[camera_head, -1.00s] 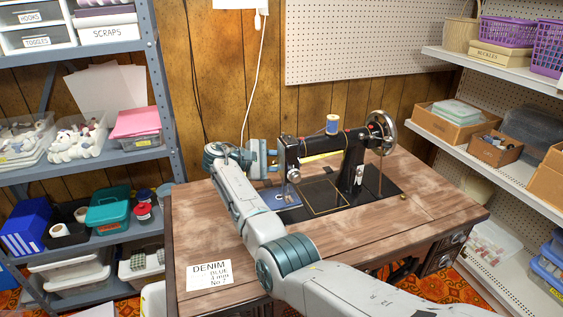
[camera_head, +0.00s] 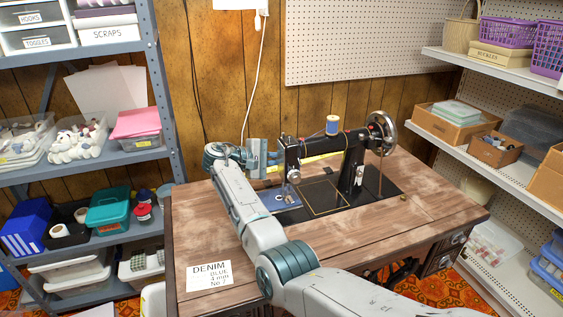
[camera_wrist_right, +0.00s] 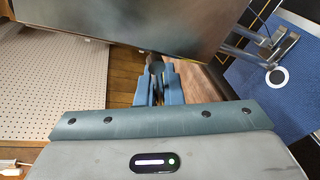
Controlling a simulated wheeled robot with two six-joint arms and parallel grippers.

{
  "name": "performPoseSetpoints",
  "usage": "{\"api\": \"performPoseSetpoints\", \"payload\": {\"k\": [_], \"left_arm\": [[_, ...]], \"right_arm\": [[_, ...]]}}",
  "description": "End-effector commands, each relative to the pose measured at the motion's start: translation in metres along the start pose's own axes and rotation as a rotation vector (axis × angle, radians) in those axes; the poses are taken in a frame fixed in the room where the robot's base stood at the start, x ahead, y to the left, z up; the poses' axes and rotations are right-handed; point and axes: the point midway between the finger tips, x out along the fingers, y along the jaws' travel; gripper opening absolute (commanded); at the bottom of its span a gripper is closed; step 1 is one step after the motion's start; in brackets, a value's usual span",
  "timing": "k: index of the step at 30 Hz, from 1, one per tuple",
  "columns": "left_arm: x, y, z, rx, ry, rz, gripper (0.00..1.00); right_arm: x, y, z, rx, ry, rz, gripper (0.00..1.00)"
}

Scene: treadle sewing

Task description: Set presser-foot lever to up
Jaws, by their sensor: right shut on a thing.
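The black sewing machine (camera_head: 326,146) stands on the wooden table, its needle end at the left. My right gripper (camera_head: 279,158) is at that end, behind the machine's head. In the right wrist view the machine's head (camera_wrist_right: 140,20) fills the top. There my right gripper (camera_wrist_right: 156,86) is shut on a small dark knob (camera_wrist_right: 156,67), which looks like the end of the presser-foot lever. The rest of the lever is hidden. Metal parts by the needle (camera_wrist_right: 262,45) stand over blue cloth (camera_wrist_right: 245,95). The cloth also shows in the head view (camera_head: 278,197). My left gripper is out of view.
A blue thread spool (camera_head: 333,125) and the handwheel (camera_head: 381,132) are on the machine. Shelves stand left (camera_head: 165,95) and right (camera_head: 500,70). A white cord hangs behind.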

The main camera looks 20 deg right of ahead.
Motion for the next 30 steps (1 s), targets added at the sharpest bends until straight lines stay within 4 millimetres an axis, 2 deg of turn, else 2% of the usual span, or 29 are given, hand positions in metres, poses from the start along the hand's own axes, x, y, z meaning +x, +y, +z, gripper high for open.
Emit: {"api": "performPoseSetpoints", "payload": {"k": [15,30], "left_arm": [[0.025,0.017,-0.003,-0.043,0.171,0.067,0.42],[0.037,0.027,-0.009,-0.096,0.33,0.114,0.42]], "right_arm": [[-0.003,0.014,0.0,0.446,0.091,0.084,0.0],[-0.006,0.022,0.004,0.657,0.133,0.123,0.0]]}}
